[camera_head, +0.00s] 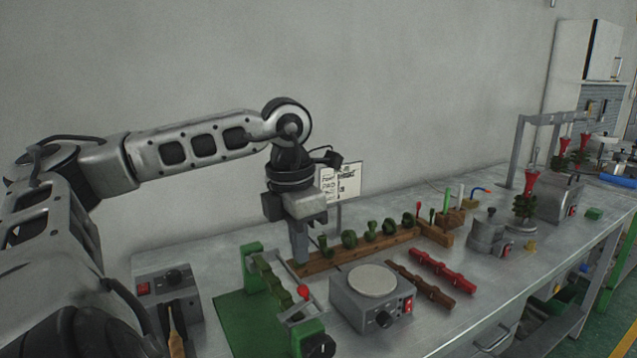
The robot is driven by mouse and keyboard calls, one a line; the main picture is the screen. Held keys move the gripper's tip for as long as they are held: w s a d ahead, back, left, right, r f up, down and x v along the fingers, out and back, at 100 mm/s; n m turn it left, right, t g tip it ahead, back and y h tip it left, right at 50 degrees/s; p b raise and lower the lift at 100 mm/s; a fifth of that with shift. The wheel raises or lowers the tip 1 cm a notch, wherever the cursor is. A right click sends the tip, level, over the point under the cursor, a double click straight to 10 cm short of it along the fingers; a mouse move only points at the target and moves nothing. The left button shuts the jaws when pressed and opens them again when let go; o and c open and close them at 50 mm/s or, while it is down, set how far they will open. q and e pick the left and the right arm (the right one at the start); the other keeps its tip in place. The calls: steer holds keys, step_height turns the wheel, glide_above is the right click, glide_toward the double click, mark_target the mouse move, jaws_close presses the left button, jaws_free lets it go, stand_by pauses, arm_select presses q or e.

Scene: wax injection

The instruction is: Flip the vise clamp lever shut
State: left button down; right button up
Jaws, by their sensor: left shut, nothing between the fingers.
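The green vise (240,322) stands on the metal table at the front, left of the grey round-topped device. A green ribbed piece lies between its two end posts. The clamp lever (303,292) has a red knob and a thin metal bar, on the right side of the vise. I cannot tell the lever's exact angle. My left gripper (300,256) points down with its fingers together and empty. In the picture it is just above and behind the red knob; I cannot tell whether it touches the lever bar. My right gripper is out of view.
A wooden rack (375,247) with several green pieces stands behind the vise. The grey round-topped device (370,305) is close on the right. A control box (168,292) sits at the left. Red (442,270) and brown (420,284) ribbed bars lie farther right.

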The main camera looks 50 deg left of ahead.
arm_select(q)
steer(key=shift+s+r, duration=0.15)
steer(key=shift+r, duration=0.35)
steer(key=w+r, duration=0.4)
steer(key=r, duration=0.4)
steer(key=shift+w+d, duration=0.35)
steer(key=shift+d, duration=0.05)
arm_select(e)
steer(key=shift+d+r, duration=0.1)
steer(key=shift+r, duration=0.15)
